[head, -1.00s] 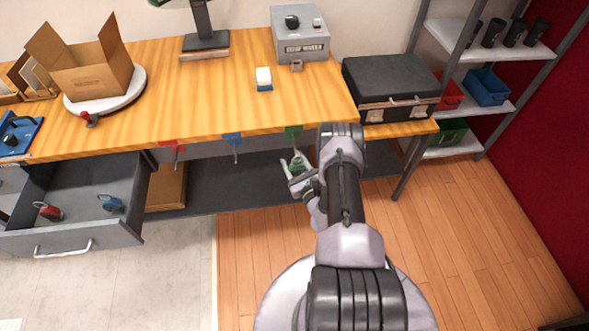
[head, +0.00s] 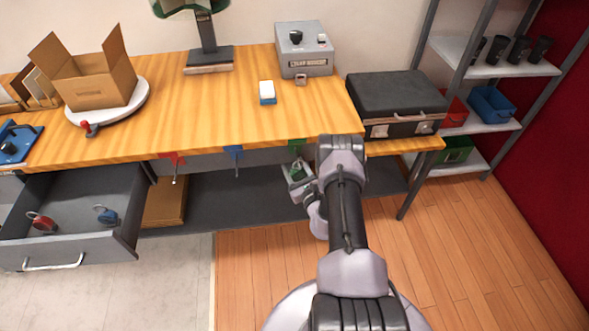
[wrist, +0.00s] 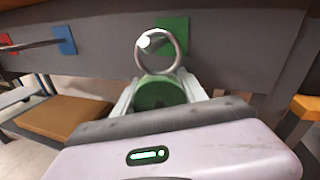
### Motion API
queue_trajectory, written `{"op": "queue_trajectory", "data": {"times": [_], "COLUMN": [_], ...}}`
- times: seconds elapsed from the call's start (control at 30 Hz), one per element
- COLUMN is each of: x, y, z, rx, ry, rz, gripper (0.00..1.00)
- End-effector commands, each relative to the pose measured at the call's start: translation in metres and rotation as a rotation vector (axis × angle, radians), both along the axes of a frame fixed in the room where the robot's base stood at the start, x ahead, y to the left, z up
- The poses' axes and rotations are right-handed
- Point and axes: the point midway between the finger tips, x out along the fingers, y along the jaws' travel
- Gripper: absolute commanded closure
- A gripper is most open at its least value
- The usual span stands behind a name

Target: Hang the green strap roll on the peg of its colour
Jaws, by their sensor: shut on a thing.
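My gripper (wrist: 157,100) is shut on the green strap roll (wrist: 158,91), a green disc with a metal ring on top. In the head view my gripper (head: 298,176) is below the bench's front edge, just under the green peg plate (head: 296,145). In the wrist view the green plate (wrist: 176,36) is straight ahead, and the pale end of its peg (wrist: 154,42) shows inside the ring's opening. I cannot tell whether the ring is around the peg or only in front of it.
The red peg plate (head: 172,158) and blue peg plate (head: 232,151) are to the left on the same edge. An open drawer (head: 75,245) at left holds a red roll (head: 42,222) and a blue roll (head: 106,215). A dark shelf (head: 235,194) lies below the pegs.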

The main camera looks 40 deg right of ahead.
Motion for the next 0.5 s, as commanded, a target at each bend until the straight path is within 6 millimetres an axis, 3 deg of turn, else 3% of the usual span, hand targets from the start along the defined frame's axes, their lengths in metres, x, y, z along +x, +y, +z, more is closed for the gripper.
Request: {"op": "queue_trajectory", "data": {"times": [0.37,0.4,0.5], "x": [0.0005,0.0005,0.0006], "y": [-0.0006,-0.0006,-0.0009], "z": [0.0008,0.0008,0.001], "rx": [-0.002,-0.002,-0.002], "ry": [-0.002,-0.002,-0.003], "rz": [-0.001,-0.001,0.0], "gripper": [1.0,0.47,0.27]}}
